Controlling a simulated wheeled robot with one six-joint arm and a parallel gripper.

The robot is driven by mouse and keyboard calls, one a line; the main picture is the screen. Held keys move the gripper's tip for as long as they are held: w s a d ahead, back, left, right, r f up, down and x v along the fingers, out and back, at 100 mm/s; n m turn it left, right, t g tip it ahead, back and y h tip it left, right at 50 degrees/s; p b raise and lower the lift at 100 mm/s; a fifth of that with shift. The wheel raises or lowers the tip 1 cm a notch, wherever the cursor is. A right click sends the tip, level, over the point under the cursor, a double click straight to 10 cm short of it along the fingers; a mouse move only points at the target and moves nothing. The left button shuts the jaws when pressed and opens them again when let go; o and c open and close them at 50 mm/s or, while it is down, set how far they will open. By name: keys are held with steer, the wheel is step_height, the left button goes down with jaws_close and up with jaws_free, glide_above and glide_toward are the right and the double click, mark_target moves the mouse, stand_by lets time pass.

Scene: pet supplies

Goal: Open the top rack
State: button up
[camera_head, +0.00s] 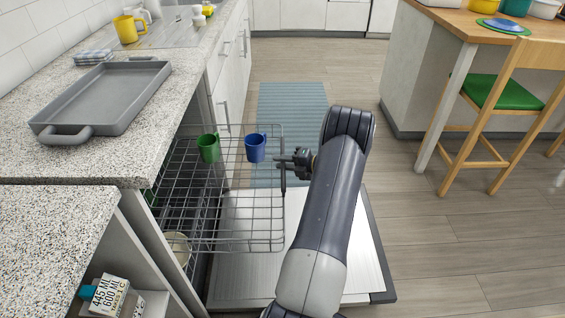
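The top rack (232,243) is a grey wire basket standing out from under the counter, above the lowered dishwasher door (330,265). A green mug (208,148) and a blue mug (255,147) sit in it toward the far side. My gripper (284,168) is at the rack's right-hand front edge, near its far corner. The dark fingers overlap the rim wires there. I cannot tell whether they grip the wire or only touch it. My arm comes from the bottom of the picture, over the door.
A grey baking tray (105,98) and a yellow mug (128,30) are on the left counter. A blue mat (290,105) lies beyond the door. A chair with a green seat (503,93) stands at the right. The floor between is clear.

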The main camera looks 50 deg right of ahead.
steer(key=shift+r, duration=0.1)
steer(key=p+v, duration=0.1)
steer(key=v, duration=0.9)
steer(key=shift+s+d, duration=0.15)
steer(key=shift+s, duration=0.25)
steer(key=b+x, duration=0.1)
steer(key=x, duration=0.9)
steer(key=shift+w, duration=0.35)
steer(key=shift+w+a, duration=0.35)
steer(key=shift+a+r, duration=0.1)
